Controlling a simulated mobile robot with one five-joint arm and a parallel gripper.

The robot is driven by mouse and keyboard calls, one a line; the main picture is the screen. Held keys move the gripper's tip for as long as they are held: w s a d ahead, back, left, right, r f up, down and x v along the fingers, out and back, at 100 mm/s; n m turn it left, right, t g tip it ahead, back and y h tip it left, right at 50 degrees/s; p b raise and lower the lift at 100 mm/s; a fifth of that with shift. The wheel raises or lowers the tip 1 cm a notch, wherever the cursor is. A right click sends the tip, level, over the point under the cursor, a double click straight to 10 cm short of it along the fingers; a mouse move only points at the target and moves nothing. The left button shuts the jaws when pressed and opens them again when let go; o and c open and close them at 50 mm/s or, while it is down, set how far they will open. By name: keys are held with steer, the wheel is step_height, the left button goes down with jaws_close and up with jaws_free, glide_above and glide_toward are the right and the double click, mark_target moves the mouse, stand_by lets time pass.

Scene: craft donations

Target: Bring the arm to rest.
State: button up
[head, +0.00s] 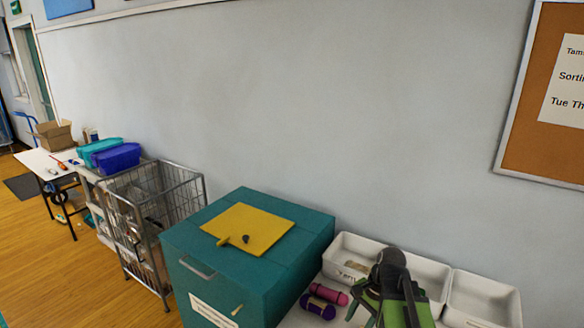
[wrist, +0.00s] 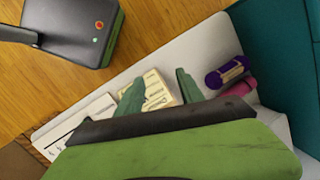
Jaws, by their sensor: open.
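My gripper (head: 384,303) is at the lower right in the head view, in front of the white trays. In the wrist view its two green fingers (wrist: 160,88) stand apart, with nothing held between them. A cream, lined block (wrist: 158,90) shows in the gap beyond the fingers, on the pale table (wrist: 205,50). I cannot tell how far below the fingers it is. The green and black gripper body hides much of the table in the wrist view.
A purple bundle (head: 318,307) and a pink bundle (head: 328,292) lie between the teal box (head: 292,262) and my gripper. White trays (head: 345,243) (head: 483,283) stand along the wall. A yellow board (head: 250,229) lies on the box. A wire cart (head: 150,225) stands left; open floor lies in front.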

steer(key=s+a+n+h, duration=0.1)
steer(key=a+n+h, duration=0.2)
steer(key=a+n, duration=0.3)
steer(key=n, duration=0.4)
steer(key=shift+s+f+n, duration=0.25)
steer(key=shift+f+n, duration=0.15)
steer(key=shift+c, duration=0.9)
steer(key=shift+d, duration=0.1)
